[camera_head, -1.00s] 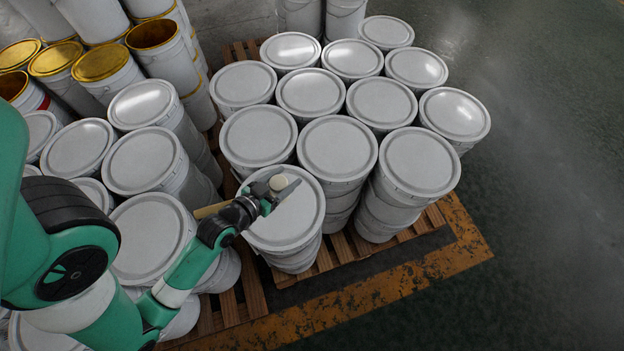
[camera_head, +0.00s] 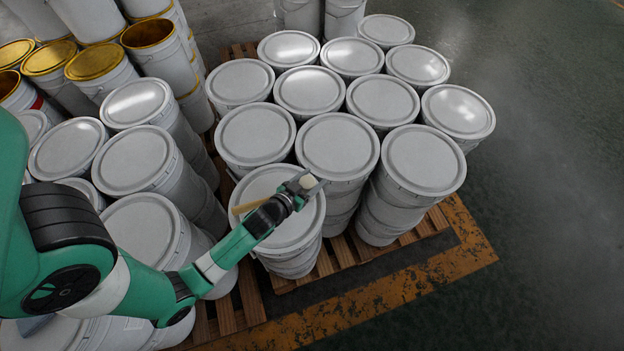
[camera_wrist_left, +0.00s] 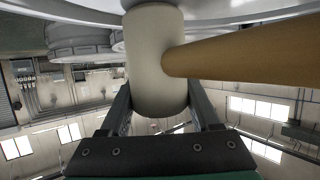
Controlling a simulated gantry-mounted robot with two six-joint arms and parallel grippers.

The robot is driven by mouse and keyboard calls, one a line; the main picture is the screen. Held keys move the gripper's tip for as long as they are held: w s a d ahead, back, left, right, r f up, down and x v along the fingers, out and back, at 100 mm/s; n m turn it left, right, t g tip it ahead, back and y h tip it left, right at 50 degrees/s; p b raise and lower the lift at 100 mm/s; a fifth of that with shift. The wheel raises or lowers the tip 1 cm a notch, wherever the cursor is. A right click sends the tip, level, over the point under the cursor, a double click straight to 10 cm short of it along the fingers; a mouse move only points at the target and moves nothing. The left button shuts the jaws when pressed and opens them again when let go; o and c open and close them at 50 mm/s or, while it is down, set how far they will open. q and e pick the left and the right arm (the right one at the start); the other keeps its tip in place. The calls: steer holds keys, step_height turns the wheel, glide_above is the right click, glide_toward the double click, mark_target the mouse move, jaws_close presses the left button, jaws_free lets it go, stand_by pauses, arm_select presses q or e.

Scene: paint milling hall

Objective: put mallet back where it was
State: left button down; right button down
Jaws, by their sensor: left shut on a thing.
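The mallet has a pale cylindrical head (camera_head: 308,181) and a wooden handle (camera_head: 249,206). My left gripper (camera_head: 303,185) is shut on the mallet's head, over the right side of the front bucket's grey lid (camera_head: 262,190). The handle points left in the head view, partly hidden behind the gripper. In the left wrist view the mallet's head (camera_wrist_left: 154,65) sits between both fingers, and the handle (camera_wrist_left: 250,55) runs off to the right. I cannot tell whether the head touches a lid. My right gripper is not in view.
Several lidded buckets (camera_head: 337,146) stand close together on a wooden pallet (camera_head: 345,250). More lidded buckets (camera_head: 134,160) stand at the left, with gold-rimmed open ones (camera_head: 150,33) behind. The floor (camera_head: 560,180) at the right is clear.

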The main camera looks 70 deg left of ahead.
arm_select(q)
steer(key=shift+w, duration=0.1)
steer(key=c, duration=0.6)
jaws_free()
steer(key=shift+f, duration=0.15)
steer(key=o, duration=0.5)
steer(key=shift+r, duration=0.3)
steer(key=v, duration=1.2)
steer(key=shift+a, duration=0.1)
